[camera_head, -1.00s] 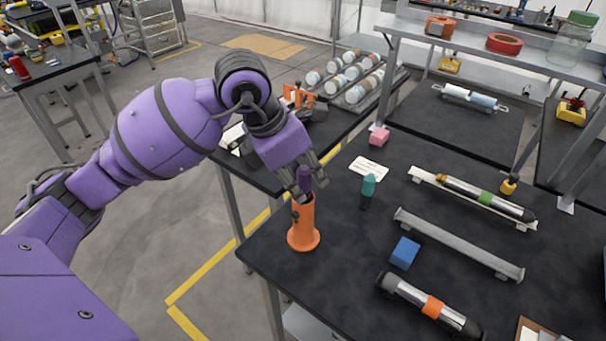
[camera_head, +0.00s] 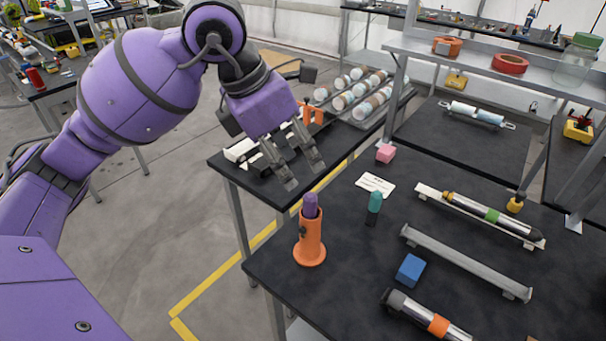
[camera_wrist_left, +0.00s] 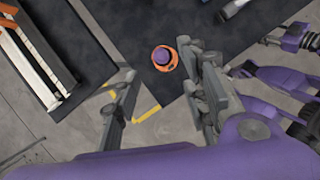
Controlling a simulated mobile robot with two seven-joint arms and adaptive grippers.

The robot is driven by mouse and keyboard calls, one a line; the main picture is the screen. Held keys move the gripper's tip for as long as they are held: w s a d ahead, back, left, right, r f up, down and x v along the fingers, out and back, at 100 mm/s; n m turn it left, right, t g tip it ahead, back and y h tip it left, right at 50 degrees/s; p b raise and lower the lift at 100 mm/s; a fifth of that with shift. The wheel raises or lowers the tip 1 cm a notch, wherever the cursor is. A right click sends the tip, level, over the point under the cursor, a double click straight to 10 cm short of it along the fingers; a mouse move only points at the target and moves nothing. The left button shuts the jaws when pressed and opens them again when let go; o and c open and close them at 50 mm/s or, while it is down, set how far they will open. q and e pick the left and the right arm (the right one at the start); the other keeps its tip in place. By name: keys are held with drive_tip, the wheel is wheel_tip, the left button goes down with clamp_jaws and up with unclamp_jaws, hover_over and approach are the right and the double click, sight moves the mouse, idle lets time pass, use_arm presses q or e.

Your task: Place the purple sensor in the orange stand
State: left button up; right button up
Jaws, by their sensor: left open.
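The purple sensor (camera_head: 310,206) stands upright in the top of the orange stand (camera_head: 310,240), near the left edge of the black table. Its upper part shows above the stand's rim; its lower part is hidden inside. My left gripper (camera_head: 304,177) is open and empty, above and behind the stand in the head view, apart from the sensor. In the left wrist view, the sensor (camera_wrist_left: 162,56) shows from above inside the orange stand (camera_wrist_left: 173,62), beyond the open fingers (camera_wrist_left: 165,100). A purple arm with a gripper (camera_wrist_left: 290,36) shows at the right of that view, probably my right one; its fingers are unclear.
A teal and black sensor (camera_head: 375,203), a white card (camera_head: 376,185), a pink block (camera_head: 385,153) and a blue block (camera_head: 410,270) are right of the stand. A grey rail (camera_head: 465,262) and silver cylinders lie further right. Shelving (camera_head: 490,60) stands behind.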

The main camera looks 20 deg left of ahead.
use_arm(q)
drive_tip(key=shift+v, duration=1.15)
